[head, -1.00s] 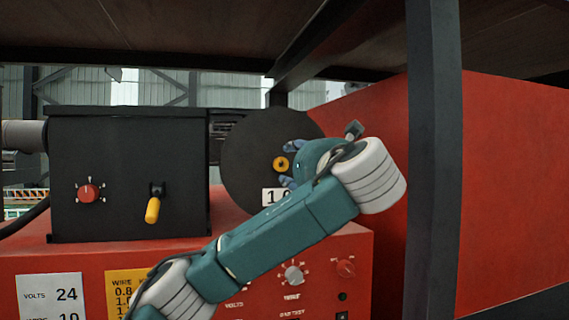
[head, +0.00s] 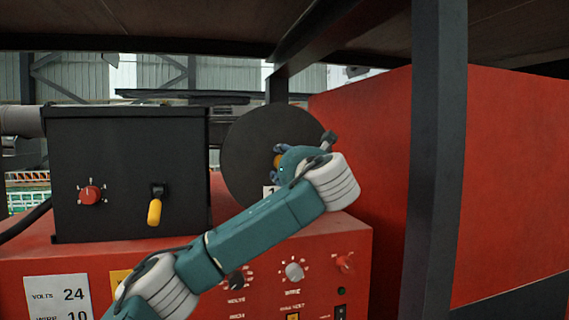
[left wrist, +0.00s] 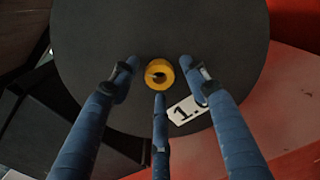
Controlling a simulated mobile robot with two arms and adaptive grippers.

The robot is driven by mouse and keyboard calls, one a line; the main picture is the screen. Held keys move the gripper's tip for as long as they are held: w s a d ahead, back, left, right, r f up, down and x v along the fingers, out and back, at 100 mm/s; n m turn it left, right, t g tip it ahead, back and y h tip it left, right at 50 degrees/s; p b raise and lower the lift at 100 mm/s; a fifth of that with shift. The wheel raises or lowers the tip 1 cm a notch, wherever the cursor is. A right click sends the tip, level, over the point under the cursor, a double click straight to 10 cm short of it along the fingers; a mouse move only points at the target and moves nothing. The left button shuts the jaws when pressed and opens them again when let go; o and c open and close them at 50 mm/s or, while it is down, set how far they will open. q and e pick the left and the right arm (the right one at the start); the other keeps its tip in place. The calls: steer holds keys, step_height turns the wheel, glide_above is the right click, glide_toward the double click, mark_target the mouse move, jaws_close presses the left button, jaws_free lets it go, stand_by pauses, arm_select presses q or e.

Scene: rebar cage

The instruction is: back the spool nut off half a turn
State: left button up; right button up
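The spool nut is a yellow ring (left wrist: 167,81) at the centre of the dark round spool (left wrist: 95,40) in the left wrist view. In the head view only a sliver of the nut (head: 277,161) shows beside my fingers. My left gripper (head: 276,164) is in front of the spool's hub. Its three blue fingers (left wrist: 159,78) are spread around the nut, left, right and below, with small gaps to it, so it is open and empty. A white label (left wrist: 187,109) on the spool shows partly behind the fingers. My right gripper is out of view.
A black box (head: 130,180) with a red knob and yellow lever stands left of the spool on a red machine (head: 40,262). A dark post (head: 436,170) and a red panel (head: 380,110) are on the right. A dark ceiling structure (head: 180,20) hangs overhead.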

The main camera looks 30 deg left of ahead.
arm_select(q)
steer(key=c, duration=0.9)
steer(key=shift+c, duration=0.2)
steer(key=n+b, duration=0.5)
steer(key=n, duration=1.3)
steer(key=n+b, duration=0.6)
steer(key=n, duration=1.1)
steer(key=shift+w+f+n, duration=0.1)
steer(key=shift+f+n, duration=0.1)
steer(key=shift+n, duration=0.2)
